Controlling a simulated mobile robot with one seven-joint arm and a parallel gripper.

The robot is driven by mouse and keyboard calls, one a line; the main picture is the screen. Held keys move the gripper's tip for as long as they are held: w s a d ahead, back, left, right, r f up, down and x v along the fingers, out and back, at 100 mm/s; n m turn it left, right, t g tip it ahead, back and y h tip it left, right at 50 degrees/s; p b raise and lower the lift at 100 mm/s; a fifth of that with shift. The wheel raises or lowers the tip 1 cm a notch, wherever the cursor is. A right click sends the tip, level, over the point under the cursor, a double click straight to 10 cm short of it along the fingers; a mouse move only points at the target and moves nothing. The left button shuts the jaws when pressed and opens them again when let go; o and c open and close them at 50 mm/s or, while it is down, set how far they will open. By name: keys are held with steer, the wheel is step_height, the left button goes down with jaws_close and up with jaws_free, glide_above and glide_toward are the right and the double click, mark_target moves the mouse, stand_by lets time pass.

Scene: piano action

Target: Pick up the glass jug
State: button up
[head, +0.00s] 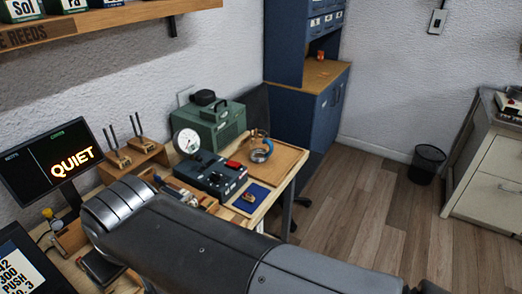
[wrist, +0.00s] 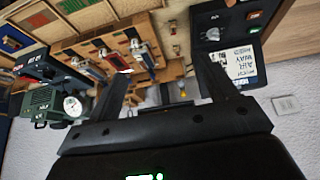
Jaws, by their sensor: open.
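I cannot make out a glass jug for certain in either view. My gripper (wrist: 160,68) shows in the wrist view with its two dark fingers wide apart and nothing held between them. Beyond and between the fingers is a wooden bench with racks of small tools, and some small pale items near the wall that are too small to identify. In the head view my own arm crosses the foreground, and my gripper does not show there.
A lit QUIET screen (head: 65,160) stands at the left. On the bench are a green case (head: 212,122), a round dial (head: 187,141), a dark control box (head: 211,176) and a blue mat (head: 237,205). A black bin (head: 427,164) stands on otherwise open floor.

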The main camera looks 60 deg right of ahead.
steer(key=shift+o, duration=1.2)
